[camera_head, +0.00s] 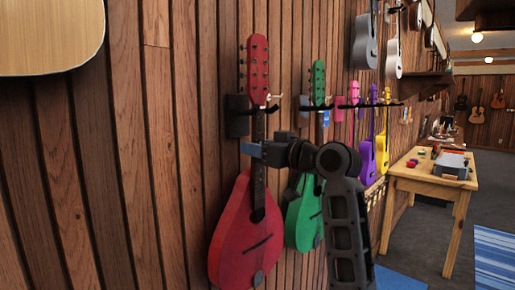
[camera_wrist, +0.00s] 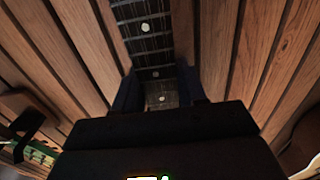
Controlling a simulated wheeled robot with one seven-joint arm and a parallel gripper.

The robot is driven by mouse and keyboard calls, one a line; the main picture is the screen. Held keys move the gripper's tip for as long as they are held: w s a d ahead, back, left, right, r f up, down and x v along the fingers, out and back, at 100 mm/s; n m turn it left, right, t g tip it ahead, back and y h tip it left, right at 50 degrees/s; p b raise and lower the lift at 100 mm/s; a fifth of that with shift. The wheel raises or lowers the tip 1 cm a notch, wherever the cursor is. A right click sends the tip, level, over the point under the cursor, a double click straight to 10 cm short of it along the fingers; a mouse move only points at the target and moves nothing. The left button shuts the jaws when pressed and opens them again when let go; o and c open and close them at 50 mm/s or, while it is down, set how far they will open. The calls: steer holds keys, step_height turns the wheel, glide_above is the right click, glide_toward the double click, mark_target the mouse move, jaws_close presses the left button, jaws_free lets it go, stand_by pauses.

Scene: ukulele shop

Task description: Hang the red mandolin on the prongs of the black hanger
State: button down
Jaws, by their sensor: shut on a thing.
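The red mandolin (camera_head: 235,235) is upright against the wood-slat wall, its body low and its headstock (camera_head: 258,70) at the top. The black hanger (camera_head: 237,116) is on the wall just below the headstock, behind and beside the upper neck. A dark prong shows at the right of the neck; I cannot tell whether the headstock rests on the prongs. My gripper (camera_head: 258,150) is shut on the mandolin's neck, below the hanger. In the wrist view the dark fretboard with pale dots (camera_wrist: 145,28) runs between my gripper's fingers (camera_wrist: 160,92).
A green mandolin (camera_head: 304,215) hangs close by on the right, partly behind my arm. Purple (camera_head: 368,160) and yellow (camera_head: 382,150) instruments hang farther along the wall. A wooden table (camera_head: 432,180) stands at the right. A pale wooden instrument (camera_head: 50,40) is at upper left.

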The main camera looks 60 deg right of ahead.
steer(key=shift+f+b, duration=0.6)
steer(key=shift+f, duration=0.15)
steer(key=shift+v, duration=0.85)
stand_by(1.1)
steer(key=c, duration=0.6)
jaws_free()
steer(key=shift+f, duration=0.1)
steer(key=shift+o, duration=0.2)
steer(key=shift+f, duration=0.1)
steer(key=shift+s, duration=0.15)
steer(key=shift+v, duration=0.85)
steer(key=shift+s, duration=0.1)
steer(key=shift+p+v, duration=0.3)
steer(key=shift+v, duration=0.9)
